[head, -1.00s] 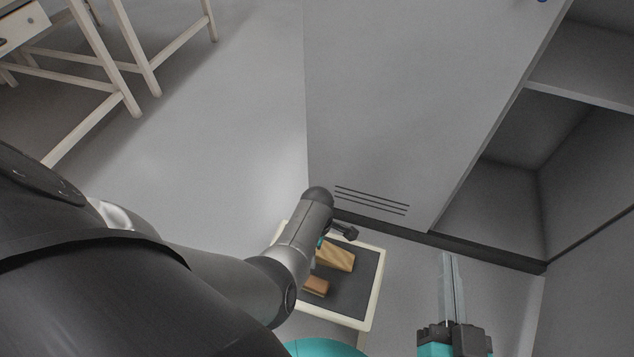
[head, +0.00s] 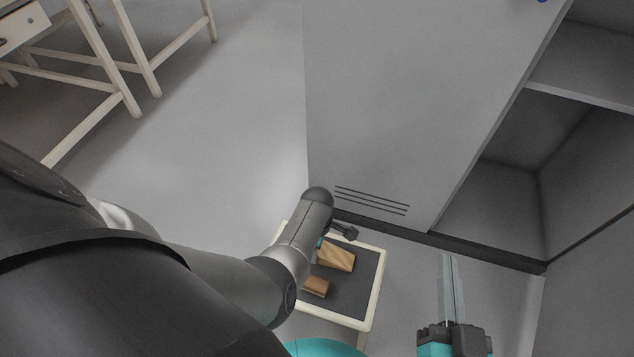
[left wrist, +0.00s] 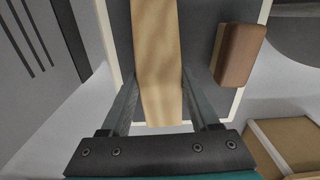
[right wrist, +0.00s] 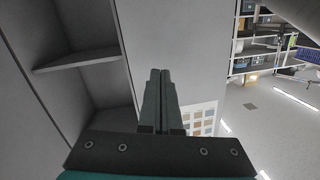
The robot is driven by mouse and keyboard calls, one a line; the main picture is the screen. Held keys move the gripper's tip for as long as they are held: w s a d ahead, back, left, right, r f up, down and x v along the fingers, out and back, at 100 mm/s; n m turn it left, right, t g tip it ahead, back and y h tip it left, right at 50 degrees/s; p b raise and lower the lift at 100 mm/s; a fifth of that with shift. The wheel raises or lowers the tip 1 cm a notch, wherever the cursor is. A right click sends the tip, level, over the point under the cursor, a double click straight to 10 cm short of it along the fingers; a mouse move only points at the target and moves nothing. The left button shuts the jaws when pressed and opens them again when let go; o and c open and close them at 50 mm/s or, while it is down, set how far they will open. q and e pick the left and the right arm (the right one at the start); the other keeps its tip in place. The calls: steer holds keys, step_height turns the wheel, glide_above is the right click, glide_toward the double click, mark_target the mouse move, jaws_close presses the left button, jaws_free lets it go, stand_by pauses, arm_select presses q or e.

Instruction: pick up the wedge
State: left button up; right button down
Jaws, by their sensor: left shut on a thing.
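The wedge, a long light-wood piece (head: 336,256), is over a dark-topped tray with a pale rim (head: 376,290). In the left wrist view the wedge (left wrist: 156,40) runs between the two fingers of my left gripper (left wrist: 158,82). That gripper is shut on it. In the head view my left forearm hides most of the left gripper. I cannot tell whether the wedge touches the tray surface. My right gripper (head: 451,260) is shut and empty, to the right of the tray. Its fingers also show pressed together in the right wrist view (right wrist: 160,75).
A brown block (head: 316,286) lies on the tray beside the wedge, apart from it. A grey cabinet (head: 400,100) stands right behind the tray, with open shelves (head: 570,75) to the right. Pale wooden table legs (head: 135,60) stand at upper left. The floor between is clear.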

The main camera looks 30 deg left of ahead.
arm_select(q)
steer(key=shift+r, duration=0.1)
jaws_close()
arm_select(e)
steer(key=shift+w+d, duration=0.1)
steer(key=shift+w, duration=0.05)
